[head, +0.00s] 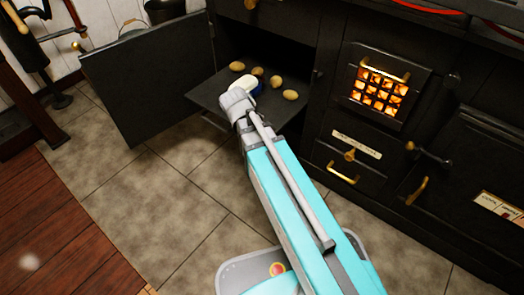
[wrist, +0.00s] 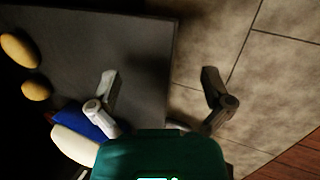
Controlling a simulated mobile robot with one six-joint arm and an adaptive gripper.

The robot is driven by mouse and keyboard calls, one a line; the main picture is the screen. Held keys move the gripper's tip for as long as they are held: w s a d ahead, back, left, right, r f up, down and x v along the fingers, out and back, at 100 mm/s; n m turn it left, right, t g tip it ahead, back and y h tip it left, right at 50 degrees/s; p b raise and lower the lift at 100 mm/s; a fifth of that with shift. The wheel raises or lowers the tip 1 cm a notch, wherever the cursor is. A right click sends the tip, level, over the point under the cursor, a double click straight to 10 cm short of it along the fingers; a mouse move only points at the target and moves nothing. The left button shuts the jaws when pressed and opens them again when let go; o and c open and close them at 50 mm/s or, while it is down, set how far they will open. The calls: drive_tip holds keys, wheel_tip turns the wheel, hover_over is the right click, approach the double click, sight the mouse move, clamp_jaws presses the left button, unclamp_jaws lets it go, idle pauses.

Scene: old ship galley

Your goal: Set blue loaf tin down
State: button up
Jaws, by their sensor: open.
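The blue loaf tin (wrist: 78,124) lies on a dark shelf (wrist: 135,50) at the open oven, with a pale, rounded part (wrist: 72,147) against it. In the head view the blue tin (head: 260,87) shows only in part behind my gripper (head: 238,103), beside a white shape. My gripper (wrist: 160,76) is open with nothing between its fingers. Its left finger is over the shelf, just right of the tin; its right finger is past the shelf edge, over the floor. I cannot tell whether the left finger touches the tin.
Several potatoes (head: 290,95) lie on the shelf around the tin. The oven door (head: 150,80) stands swung open to the left. A lit fire grate (head: 380,90) glows at the right. The tiled floor (head: 190,205) in front is clear.

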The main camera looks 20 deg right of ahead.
drive_tip(key=s+f+m+g+y, duration=0.1)
drive_tip(key=s+m+y, duration=0.3)
drive_tip(key=s+m, duration=0.3)
drive_tip(key=shift+s+a+f+m, duration=0.15)
drive_tip(key=shift+s+f+m, duration=0.15)
drive_tip(key=shift+m, duration=0.2)
idle(0.6)
